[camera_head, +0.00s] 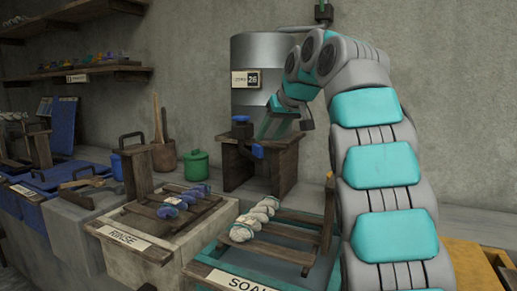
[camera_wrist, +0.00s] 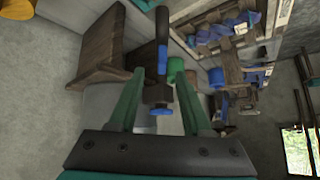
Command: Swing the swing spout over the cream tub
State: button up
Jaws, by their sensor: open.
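The swing spout (camera_head: 241,131) appears to be the dark wooden arm with blue parts at the top of a wooden stand, below the grey metal drum. In the wrist view the spout (camera_wrist: 162,60) lies between my fingers, with a blue knob near its end; I cannot tell whether a finger touches it. My gripper (camera_head: 268,128) is open, and in the wrist view its green fingers (camera_wrist: 158,102) stand either side of the spout. The cream tub (camera_head: 128,240), labelled RINSE, stands front left of the stand, with a slatted rack and blue skeins on top.
A teal-rimmed tub (camera_head: 215,275) labelled SOAK stands right of the cream tub, bearing pale skeins on a wooden rack. A green lidded pot (camera_head: 196,166) stands left of the wooden stand (camera_head: 284,165). Blue vats (camera_head: 62,176) are further left. The drum (camera_head: 262,90) stands close behind.

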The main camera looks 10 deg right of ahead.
aim_at(258, 145)
jog(key=shift+w+a+r+n, duration=0.3)
jog(key=shift+w+a+n, duration=0.1)
jog(key=shift+n, duration=0.1)
jog(key=x, duration=0.7)
jog(key=shift+w+f, duration=0.1)
jog(key=shift+w, duration=0.2)
jog(key=shift+c, duration=0.4)
grip_shut()
dwell(0.5)
